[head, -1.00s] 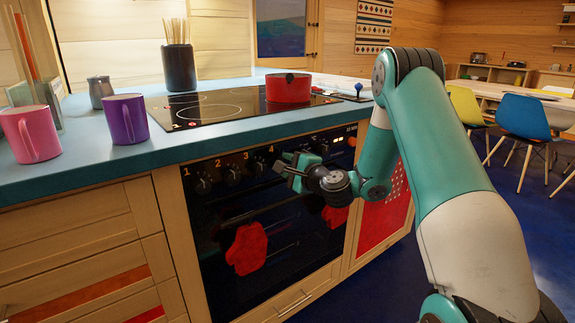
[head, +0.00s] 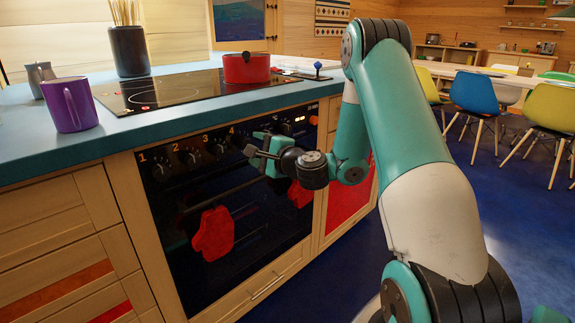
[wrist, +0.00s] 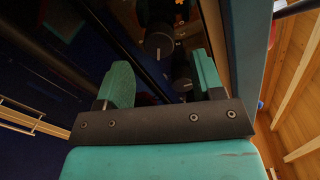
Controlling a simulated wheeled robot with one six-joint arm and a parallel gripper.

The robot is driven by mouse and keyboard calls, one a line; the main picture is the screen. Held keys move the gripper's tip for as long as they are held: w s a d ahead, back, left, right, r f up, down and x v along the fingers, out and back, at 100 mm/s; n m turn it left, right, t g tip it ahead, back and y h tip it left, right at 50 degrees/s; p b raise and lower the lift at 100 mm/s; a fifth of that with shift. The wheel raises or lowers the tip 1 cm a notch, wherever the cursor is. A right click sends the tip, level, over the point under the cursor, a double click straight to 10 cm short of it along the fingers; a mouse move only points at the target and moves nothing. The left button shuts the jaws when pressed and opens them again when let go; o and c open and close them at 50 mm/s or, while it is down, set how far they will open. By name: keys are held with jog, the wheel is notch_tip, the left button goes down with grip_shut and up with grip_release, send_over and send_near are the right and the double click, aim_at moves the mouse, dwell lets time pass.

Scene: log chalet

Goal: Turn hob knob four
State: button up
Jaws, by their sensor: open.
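The oven front (head: 262,228) carries a row of dark knobs under orange numbers 1 to 4. Knob four, below the number 4 (head: 232,130), is largely hidden by my gripper in the head view. My gripper (head: 252,145) is open, in front of the panel just right of the number 4. In the wrist view my gripper (wrist: 162,78) has its two green fingers apart. A dark round knob (wrist: 160,46) shows beyond the fingertips, and another knob (wrist: 182,83) shows between the fingers. I cannot tell which is knob four, or whether a finger touches it.
A red pot (head: 246,70) stands on the black hob (head: 165,92). A purple mug (head: 70,105) and a dark holder with sticks (head: 129,52) stand on the blue counter (head: 45,150). Red mitts (head: 213,233) hang at the oven handle. Open floor and chairs lie at right.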

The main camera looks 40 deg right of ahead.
jog(key=s+b, duration=1.3)
jog(key=b, duration=0.2)
jog(key=shift+s+d+r, duration=0.2)
jog(key=shift+s+d, duration=0.2)
